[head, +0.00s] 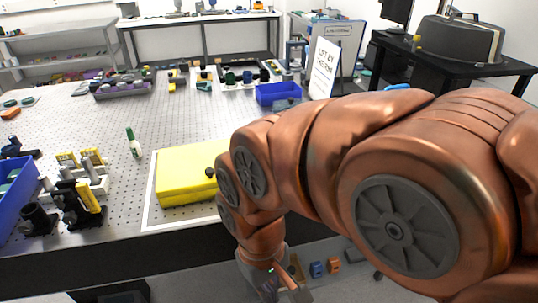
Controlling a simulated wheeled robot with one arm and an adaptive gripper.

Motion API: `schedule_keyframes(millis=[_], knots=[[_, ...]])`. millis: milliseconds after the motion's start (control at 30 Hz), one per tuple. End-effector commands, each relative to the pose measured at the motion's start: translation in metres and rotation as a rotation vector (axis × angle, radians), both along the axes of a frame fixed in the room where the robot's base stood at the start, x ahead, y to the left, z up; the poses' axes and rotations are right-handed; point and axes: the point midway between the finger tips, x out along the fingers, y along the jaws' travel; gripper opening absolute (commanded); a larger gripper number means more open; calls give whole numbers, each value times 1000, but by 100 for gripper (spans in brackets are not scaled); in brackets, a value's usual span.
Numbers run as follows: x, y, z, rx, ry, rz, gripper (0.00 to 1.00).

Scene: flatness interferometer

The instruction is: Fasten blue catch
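A small blue piece (317,269), possibly the blue catch, shows low in the head view, below the table's front edge. I cannot tell whether it is fastened. A similar orange piece (334,266) is just to its right. My gripper (290,290) points down at the bottom of the picture, left of the blue piece and apart from it in the picture. Its fingertips are cut off or too small to read, so I cannot tell whether it is open or shut.
A yellow box (185,175) with a dark knob lies on a white-edged mat at the table's front edge, partly behind my arm. Left are a blue bin (18,200), black-and-yellow fixtures (80,190) and a green-capped bottle (133,145). The perforated tabletop (95,125) has clear room mid-left.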

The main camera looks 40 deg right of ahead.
Motion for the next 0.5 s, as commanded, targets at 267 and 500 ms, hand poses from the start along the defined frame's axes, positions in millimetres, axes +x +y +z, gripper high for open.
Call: schedule_keyframes(millis=[267, 500], knots=[[4, 1, 2, 6, 5, -23, 0], [48, 6, 24, 71, 38, -238, 0]])
